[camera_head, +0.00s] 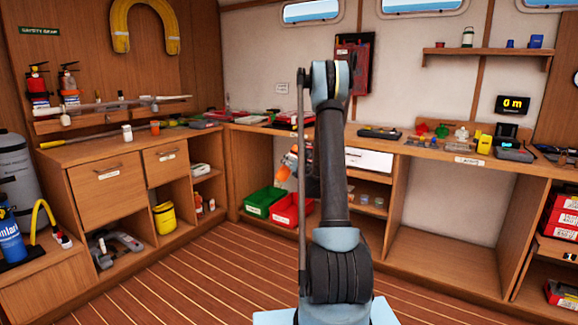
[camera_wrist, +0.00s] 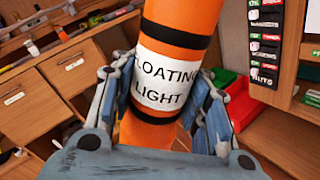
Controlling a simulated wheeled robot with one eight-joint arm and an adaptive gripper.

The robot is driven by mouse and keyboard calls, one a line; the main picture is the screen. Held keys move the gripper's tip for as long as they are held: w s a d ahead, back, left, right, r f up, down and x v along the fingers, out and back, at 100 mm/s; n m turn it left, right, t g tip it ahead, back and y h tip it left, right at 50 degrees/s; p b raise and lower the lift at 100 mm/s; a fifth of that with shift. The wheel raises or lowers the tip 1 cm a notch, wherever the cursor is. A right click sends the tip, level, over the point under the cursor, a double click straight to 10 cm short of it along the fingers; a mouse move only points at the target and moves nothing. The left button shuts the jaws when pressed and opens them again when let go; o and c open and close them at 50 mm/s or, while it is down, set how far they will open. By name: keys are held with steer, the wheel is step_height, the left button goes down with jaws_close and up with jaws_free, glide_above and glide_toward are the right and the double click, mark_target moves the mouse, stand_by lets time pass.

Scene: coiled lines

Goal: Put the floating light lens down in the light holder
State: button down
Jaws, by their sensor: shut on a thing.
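The floating light (camera_wrist: 165,85) is an orange cylinder with black bands and a white label reading "FLOATING LIGHT". My gripper (camera_wrist: 164,75) is shut around it, with a finger on each side of the label. In the head view, a small orange part of the light (camera_head: 283,173) shows left of my arm, above the bins. My gripper there is mostly hidden behind my arm. The light's upper end is cut off in the wrist view. I cannot make out the light holder for certain in either view.
A green bin (camera_head: 262,202) and a red bin (camera_head: 291,212) stand low near the corner. The left counter (camera_head: 95,149) carries a long boathook and small bottles. The right counter (camera_head: 400,147) holds many small items. The wooden floor (camera_head: 190,270) at front left is clear.

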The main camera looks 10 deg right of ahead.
steer(key=n, duration=0.7)
steer(key=shift+y, duration=0.4)
